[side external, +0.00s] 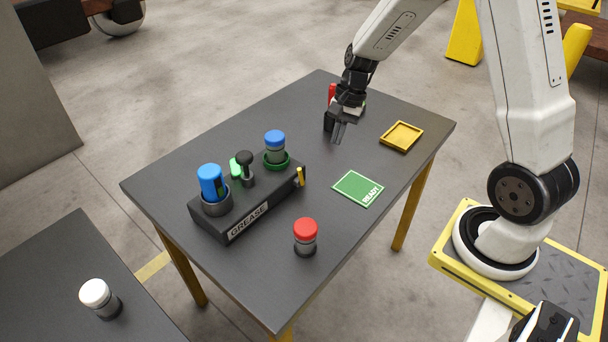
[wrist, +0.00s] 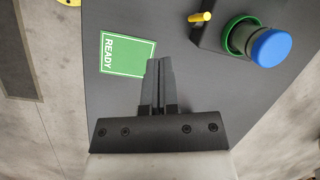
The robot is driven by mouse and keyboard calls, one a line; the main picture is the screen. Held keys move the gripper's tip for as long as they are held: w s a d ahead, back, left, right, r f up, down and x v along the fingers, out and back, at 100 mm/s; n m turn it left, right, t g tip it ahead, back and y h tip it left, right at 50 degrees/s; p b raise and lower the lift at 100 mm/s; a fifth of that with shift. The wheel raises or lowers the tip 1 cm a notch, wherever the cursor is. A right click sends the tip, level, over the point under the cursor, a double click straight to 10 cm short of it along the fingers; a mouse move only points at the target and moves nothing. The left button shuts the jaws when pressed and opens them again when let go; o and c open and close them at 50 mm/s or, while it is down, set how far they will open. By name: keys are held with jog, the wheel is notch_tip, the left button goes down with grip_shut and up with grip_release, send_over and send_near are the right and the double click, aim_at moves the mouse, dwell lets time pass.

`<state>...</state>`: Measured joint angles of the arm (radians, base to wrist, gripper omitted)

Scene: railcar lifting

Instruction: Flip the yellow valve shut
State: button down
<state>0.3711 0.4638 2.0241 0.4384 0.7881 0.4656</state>
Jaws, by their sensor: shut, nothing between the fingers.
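The yellow valve (side external: 300,177) is a small lever on the right end of the black grease station (side external: 246,207). In the wrist view the yellow valve (wrist: 200,17) shows at the top, on the edge of the station, beside a blue-capped canister. My gripper (side external: 338,136) is shut and empty above the far part of the table, apart from the valve. In the wrist view its fingers (wrist: 158,68) lie together, pointing up between the green card and the station. The valve is below and left of my gripper in the side view.
A blue-capped canister (side external: 275,146) sits in a green ring, and another (side external: 211,184) in a dark cup. A black knob (side external: 245,162) stands between them. A green READY card (side external: 358,188), yellow tray (side external: 401,136) and red-capped canister (side external: 305,236) are on the table. A red item (side external: 332,93) is partly hidden.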

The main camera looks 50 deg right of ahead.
jog(key=w+d+f+m+t+y, duration=0.1)
jog(key=w+d+f+m+y, duration=0.1)
jog(key=d+m, duration=0.4)
jog(key=shift+w+d+m+y, duration=0.45)
jog(key=shift+w+y, duration=0.15)
jog(key=shift+w, duration=0.5)
send_near(301, 177)
jog(key=shift+w+d+f+x, duration=0.1)
jog(key=shift+d+x, duration=0.05)
jog(key=shift+x, duration=0.9)
jog(key=shift+w+d+f+x, duration=0.1)
jog(key=shift+d+x, duration=0.05)
jog(key=shift+x, duration=0.85)
jog(key=shift+d+f+x, duration=0.1)
jog(key=shift+d+x, duration=0.05)
jog(key=shift+x, duration=0.9)
